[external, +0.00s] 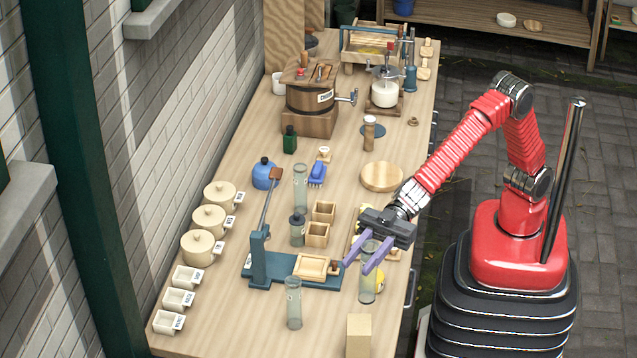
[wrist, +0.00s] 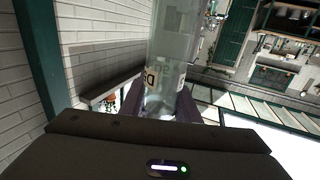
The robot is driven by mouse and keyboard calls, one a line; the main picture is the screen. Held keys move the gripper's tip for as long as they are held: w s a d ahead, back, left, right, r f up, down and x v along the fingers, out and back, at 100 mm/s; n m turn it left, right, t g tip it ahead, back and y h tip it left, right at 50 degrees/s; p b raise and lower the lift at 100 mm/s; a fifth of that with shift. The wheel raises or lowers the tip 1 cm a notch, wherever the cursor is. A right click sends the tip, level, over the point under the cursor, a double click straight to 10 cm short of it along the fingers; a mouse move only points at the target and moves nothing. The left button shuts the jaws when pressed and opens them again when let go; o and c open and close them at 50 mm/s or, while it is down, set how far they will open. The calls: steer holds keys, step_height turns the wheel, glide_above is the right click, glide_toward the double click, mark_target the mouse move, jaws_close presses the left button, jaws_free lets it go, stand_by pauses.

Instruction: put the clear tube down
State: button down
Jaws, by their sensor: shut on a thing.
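My gripper (external: 364,258) is over the right front part of the wooden table, its purple fingers shut on a clear tube (external: 367,285). The tube looks upright, with its upper part between the fingers and most of it below them. I cannot tell whether its bottom touches the table. In the wrist view the clear tube (wrist: 168,75) shows between the fingers, with a white label bearing dark letters. Other clear tubes stand on the table, one at the front (external: 293,305) and one farther back (external: 300,185).
A blue press-like stand (external: 258,262) with a wooden tray is left of the held tube. A tan block (external: 358,335) stands in front of it. A round wooden board (external: 381,177) lies behind. Lidded pots (external: 198,247) line the left edge.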

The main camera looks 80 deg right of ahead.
steer(key=shift+w+a+r+m+t, duration=0.15)
steer(key=shift+w+r+m+t, duration=0.2)
steer(key=shift+w+r, duration=0.3)
steer(key=shift+w+f, duration=0.1)
steer(key=shift+f, duration=0.05)
steer(key=shift+f, duration=2.5)
steer(key=shift+f, duration=2.5)
